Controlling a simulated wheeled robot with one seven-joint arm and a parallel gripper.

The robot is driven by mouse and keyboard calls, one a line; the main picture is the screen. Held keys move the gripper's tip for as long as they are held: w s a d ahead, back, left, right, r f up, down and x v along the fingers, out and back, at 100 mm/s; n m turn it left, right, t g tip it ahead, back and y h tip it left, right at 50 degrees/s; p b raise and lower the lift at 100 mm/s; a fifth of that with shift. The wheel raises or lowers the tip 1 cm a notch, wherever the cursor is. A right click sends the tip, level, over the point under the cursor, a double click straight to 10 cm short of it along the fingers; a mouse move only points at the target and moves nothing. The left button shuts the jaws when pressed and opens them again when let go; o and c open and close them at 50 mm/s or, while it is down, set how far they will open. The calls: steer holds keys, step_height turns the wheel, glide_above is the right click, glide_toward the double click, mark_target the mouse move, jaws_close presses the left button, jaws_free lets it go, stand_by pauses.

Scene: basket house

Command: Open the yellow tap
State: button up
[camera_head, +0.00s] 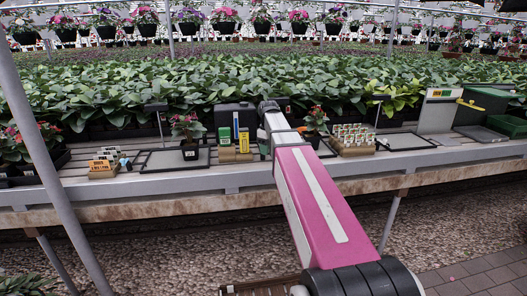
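A small yellow lever (471,104), which looks like the yellow tap's handle, shows at the right of the bench. It lies roughly level, beside an upright grey panel (438,112) with an orange label on top. My pink arm reaches from the bottom of the view to the middle of the bench. Its far end, with my gripper (271,108), is well left of the yellow lever and apart from it. The fingers cannot be made out, so whether they are open or holding anything does not show.
The bench (230,180) holds a potted red-flowered plant (188,133), a block with green and yellow cards (241,142), a tray of labelled packets (353,136) and a dark green box (484,107). Leafy plants fill the back. A slanted post (50,150) stands at left.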

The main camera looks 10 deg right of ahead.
steer(key=shift+w+d, duration=2.25)
steer(key=shift+s+a, duration=0.25)
steer(key=shift+r, duration=0.1)
step_height(320, 180, up, 7)
